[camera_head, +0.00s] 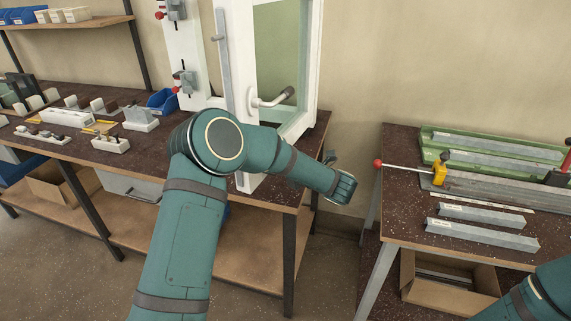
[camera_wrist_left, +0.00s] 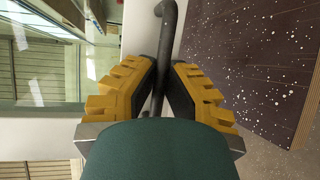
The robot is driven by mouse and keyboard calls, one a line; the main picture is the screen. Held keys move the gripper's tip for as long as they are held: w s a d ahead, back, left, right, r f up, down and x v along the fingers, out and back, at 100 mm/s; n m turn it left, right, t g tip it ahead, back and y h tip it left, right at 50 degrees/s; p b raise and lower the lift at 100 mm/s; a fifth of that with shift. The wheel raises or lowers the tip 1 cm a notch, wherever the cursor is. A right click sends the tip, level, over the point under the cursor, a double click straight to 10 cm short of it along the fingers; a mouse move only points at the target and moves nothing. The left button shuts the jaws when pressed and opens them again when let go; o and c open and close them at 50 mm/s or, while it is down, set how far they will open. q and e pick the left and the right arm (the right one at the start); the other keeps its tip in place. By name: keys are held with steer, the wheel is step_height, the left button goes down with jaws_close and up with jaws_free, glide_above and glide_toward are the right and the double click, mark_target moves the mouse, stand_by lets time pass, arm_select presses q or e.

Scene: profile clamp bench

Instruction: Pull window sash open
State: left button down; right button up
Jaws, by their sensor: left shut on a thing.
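The window sash (camera_head: 310,58), a white frame around a glass pane, stands on the left bench, swung out at an angle from its fixed white frame (camera_head: 184,55). A lever handle (camera_head: 267,99) with a grey grip shows on the sash in the head view. In the left wrist view, the yellow-padded fingers of my left gripper (camera_wrist_left: 163,78) are shut on a dark grey bent handle bar (camera_wrist_left: 167,28), with white frame and glass beside it. In the head view my left arm crosses the sash's lower part, and the fingers are mostly hidden. My right gripper is out of view.
The left bench (camera_head: 98,150) holds blocks, small parts and a blue bin (camera_head: 162,101). The right bench (camera_head: 395,150) carries metal profiles (camera_head: 482,234), a green tray (camera_head: 431,140) and a yellow clamp (camera_head: 440,170). A gap separates the benches.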

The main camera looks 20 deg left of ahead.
arm_select(q)
steer(key=shift+r, duration=0.15)
steer(key=c, duration=1)
jaws_free()
steer(key=shift+w, duration=0.1)
steer(key=v, duration=1.2)
